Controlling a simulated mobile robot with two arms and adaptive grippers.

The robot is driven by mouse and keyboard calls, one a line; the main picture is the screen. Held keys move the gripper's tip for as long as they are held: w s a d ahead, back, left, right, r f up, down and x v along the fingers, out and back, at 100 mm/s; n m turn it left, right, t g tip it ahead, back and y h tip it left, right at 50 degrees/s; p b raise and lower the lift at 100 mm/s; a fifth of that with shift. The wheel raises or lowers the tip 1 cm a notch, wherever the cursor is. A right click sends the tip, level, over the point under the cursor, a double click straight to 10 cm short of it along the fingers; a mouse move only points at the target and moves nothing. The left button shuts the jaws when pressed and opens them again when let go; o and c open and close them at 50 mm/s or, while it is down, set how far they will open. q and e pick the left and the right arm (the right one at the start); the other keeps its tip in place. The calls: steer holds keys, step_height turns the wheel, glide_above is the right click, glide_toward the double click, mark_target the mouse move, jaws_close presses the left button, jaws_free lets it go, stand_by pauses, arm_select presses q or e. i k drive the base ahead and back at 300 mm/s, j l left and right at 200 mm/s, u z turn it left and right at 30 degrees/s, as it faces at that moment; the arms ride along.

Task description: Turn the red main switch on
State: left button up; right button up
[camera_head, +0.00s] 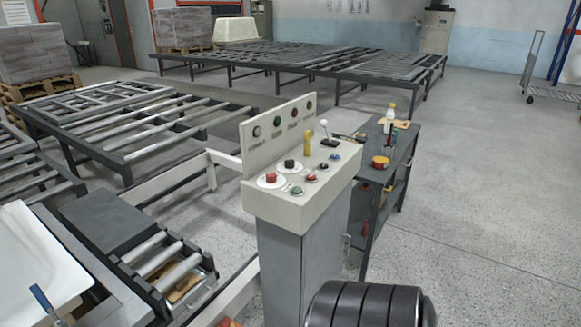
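A light grey control console (300,195) stands in the middle of the camera_head view. On its top a red mushroom-shaped knob (271,177) sits on a white disc, and a smaller red knob (311,176) is to its right. I cannot tell which of them is the main switch, or its on/off position. Around them are a black knob (289,164), a green button (296,190), a blue button (335,156), a yellow upright piece (307,143) and a white-knobbed lever (324,125). Neither gripper is in view.
A dark workbench (398,165) with a bottle (390,116) and a red-yellow tape roll (380,162) stands right of the console. Roller tables (130,120) fill the left and back.

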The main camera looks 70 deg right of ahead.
mark_target(271, 177)
steer(key=z, duration=2)
